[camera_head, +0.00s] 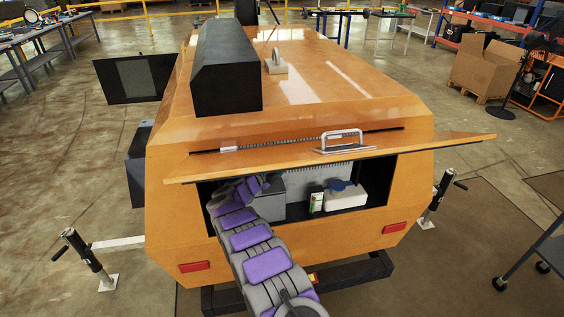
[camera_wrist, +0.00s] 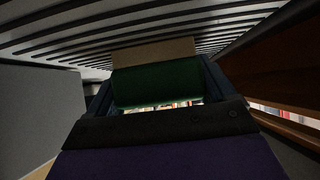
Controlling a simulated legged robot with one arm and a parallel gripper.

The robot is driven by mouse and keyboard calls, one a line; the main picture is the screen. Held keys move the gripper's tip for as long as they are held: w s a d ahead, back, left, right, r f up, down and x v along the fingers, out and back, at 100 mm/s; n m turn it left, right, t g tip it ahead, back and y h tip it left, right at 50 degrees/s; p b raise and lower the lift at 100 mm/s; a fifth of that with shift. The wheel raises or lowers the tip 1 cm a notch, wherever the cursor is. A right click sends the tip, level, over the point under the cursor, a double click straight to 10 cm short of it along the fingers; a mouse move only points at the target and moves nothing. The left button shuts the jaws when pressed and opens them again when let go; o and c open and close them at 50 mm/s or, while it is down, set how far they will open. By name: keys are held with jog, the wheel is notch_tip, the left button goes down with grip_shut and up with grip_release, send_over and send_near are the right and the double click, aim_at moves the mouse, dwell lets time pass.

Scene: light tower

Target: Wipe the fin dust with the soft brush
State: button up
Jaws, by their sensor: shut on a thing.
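The orange light tower (camera_head: 300,235) has its rear hatch raised. My arm reaches into the left side of the opening, and my gripper is hidden there in the head view. In the wrist view my gripper (camera_wrist: 158,88) is shut on the soft brush, which has a green body (camera_wrist: 158,82) and a pale tan edge (camera_wrist: 153,52). The tan edge is up against or just under the row of grey fins (camera_wrist: 70,40) overhead; I cannot tell if they touch. No dust on the fins can be made out.
A grey box (camera_head: 295,187) stands beside my arm in the compartment. A small white and green carton (camera_head: 316,202) and a white container (camera_head: 346,196) sit to its right. The raised hatch door (camera_head: 420,147) overhangs the opening. A grey wall (camera_wrist: 40,110) is close on the left.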

jog(key=shift+s+a, duration=0.25)
jog(key=shift+a, duration=0.75)
jog(key=shift+s, duration=0.1)
jog(key=s+b, duration=0.1)
jog(key=s+d+b, duration=0.1)
jog(key=s, duration=0.1)
jog(key=s+b, duration=0.1)
jog(key=shift+s+d+f, duration=0.1)
jog(key=shift+s+d, duration=0.15)
jog(key=shift+s, duration=0.1)
jog(key=shift+s+d+b, duration=0.15)
jog(key=shift+s+b, duration=0.15)
jog(key=shift+s, duration=0.2)
jog(key=shift+s, duration=0.1)
jog(key=shift+s+d+b, duration=0.2)
jog(key=shift+s+b, duration=0.4)
jog(key=shift+s, duration=0.05)
jog(key=shift+s+d+b, duration=0.2)
jog(key=shift+s+b, duration=0.35)
jog(key=shift+s, duration=0.1)
jog(key=shift+d, duration=0.1)
